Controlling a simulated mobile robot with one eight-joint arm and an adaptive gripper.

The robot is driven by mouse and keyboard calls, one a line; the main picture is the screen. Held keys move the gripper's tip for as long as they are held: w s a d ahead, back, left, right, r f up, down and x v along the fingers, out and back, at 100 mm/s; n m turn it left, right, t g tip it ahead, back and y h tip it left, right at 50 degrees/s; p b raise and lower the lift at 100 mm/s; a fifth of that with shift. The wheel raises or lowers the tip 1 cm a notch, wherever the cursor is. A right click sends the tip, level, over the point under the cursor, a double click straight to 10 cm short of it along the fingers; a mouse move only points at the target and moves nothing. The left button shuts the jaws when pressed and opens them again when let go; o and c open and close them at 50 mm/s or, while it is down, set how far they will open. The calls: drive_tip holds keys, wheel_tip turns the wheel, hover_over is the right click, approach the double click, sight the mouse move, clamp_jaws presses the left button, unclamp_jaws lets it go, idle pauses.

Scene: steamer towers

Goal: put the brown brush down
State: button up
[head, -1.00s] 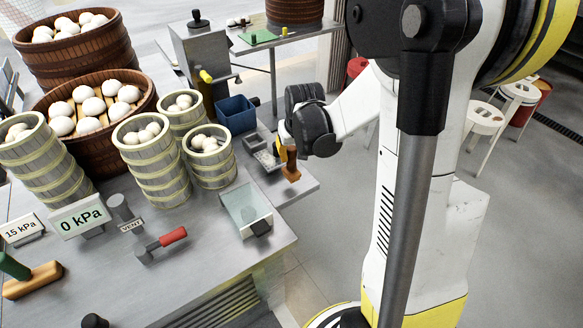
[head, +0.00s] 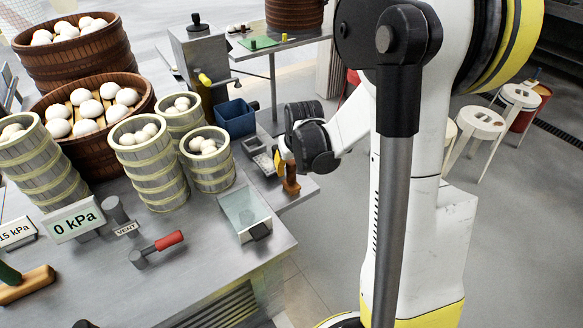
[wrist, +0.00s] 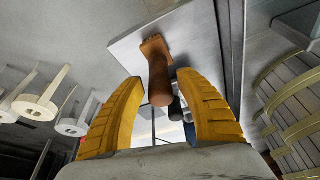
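The brown brush (head: 291,181) stands upright, bristles down, on the grey shelf at the right end of the counter. In the wrist view, the brush (wrist: 157,72) has its wide bristle end against the grey surface and its handle end towards me. My gripper (head: 283,158) is beside the upper part of the handle. In the wrist view, the yellow fingers of my gripper (wrist: 160,82) are spread on either side of the handle, with narrow gaps showing. The exact contact under the bristles is too small to make out.
A glass-topped box (head: 245,212) stands in front. Steamer towers (head: 156,170) fill the counter's left. Floor is open to the right; white stools (head: 481,123) stand farther off.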

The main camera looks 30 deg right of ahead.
drive_tip(key=shift+r+p, duration=0.35)
drive_tip(key=shift+r, duration=0.15)
drive_tip(key=p+v, duration=0.5)
drive_tip(key=v, duration=0.6)
drive_tip(key=s+a+r+n+t, duration=0.1)
drive_tip(key=s+a+r, duration=0.3)
drive_tip(key=s+a, duration=0.3)
drive_tip(key=s+a+r+n+t+y, duration=0.1)
drive_tip(key=s+a+r+t, duration=0.1)
drive_tip(key=s+a+r, duration=0.3)
drive_tip(key=shift+s+a+r+n, duration=0.15)
drive_tip(key=shift+s+a+n, duration=0.25)
drive_tip(key=shift+s+a, duration=0.7)
drive_tip(key=shift+w+a, duration=0.1)
drive_tip(key=shift+w, duration=0.1)
